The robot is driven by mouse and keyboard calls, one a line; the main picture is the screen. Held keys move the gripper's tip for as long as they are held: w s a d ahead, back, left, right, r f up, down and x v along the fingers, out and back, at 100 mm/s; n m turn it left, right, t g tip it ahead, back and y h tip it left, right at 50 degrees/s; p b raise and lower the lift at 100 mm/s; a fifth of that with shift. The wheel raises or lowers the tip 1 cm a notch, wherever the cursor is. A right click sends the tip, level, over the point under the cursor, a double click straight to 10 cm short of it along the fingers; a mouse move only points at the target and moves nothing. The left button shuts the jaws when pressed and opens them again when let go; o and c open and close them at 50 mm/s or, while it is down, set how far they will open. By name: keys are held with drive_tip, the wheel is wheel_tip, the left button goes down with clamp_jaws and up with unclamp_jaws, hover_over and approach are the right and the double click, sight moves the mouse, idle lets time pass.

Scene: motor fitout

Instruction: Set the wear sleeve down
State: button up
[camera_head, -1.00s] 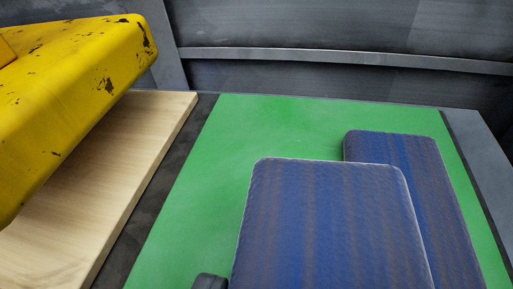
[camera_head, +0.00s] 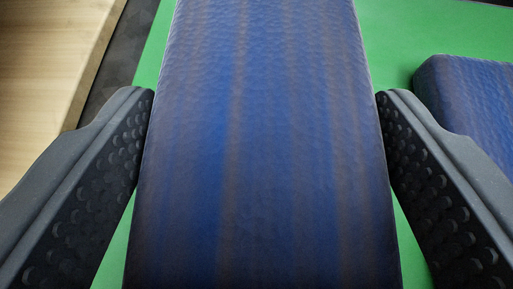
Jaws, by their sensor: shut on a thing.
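A blue block-like piece with faint brown stripes, which I take to be the wear sleeve (camera_head: 262,190), fills the middle of the view. My gripper (camera_head: 265,95) is shut on it, with one dark, dimpled finger against each long side. The green surface (camera_head: 150,45) shows beneath and around it. I cannot tell whether the piece rests on the green surface or is held just above it. Its near end is cut off by the bottom edge of the view, and its far end by the top.
A second blue striped piece (camera_head: 470,100) lies on the green surface to the right, close to my right finger. A pale wooden board (camera_head: 45,70) is at the left, with a dark gap between it and the green surface. Some green surface is bare at the upper right.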

drive_tip(key=shift+f, duration=0.6)
drive_tip(key=o, duration=0.8)
drive_tip(key=shift+r, duration=0.1)
drive_tip(key=p+v, duration=0.2)
drive_tip(key=v, duration=0.9)
drive_tip(key=shift+d+r+p, duration=0.1)
drive_tip(key=shift+p, duration=0.25)
drive_tip(key=shift+s+r, duration=0.15)
drive_tip(key=shift+s, duration=0.3)
